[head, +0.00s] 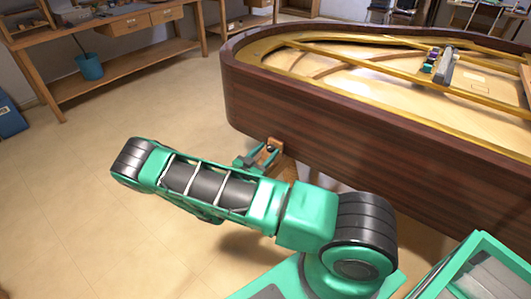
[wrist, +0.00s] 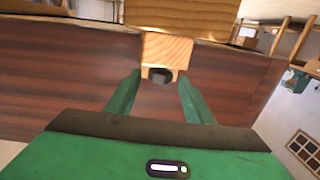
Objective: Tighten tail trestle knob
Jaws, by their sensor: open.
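The dark tail trestle knob (wrist: 160,75) sits in a pale wooden block (wrist: 167,49) at the end of the trestle's wooden post (wrist: 185,14), in the wrist view. My gripper (wrist: 159,78) is open, with one green finger on each side of the knob. The knob shows in the gap between the fingertips; neither finger visibly touches it, and I cannot tell how deep it lies between them. In the head view my gripper (head: 258,157) is at the wooden trestle top beside the piano's side; the small dark knob (head: 270,149) shows there, and my arm hides the lower trestle.
The piano's dark wooden case (head: 350,125) rises close beside my gripper, and its side fills much of the wrist view. Small items (head: 440,65) lie inside the piano. A workbench (head: 110,35) with a blue bucket (head: 89,66) stands at the back left. The left floor is clear.

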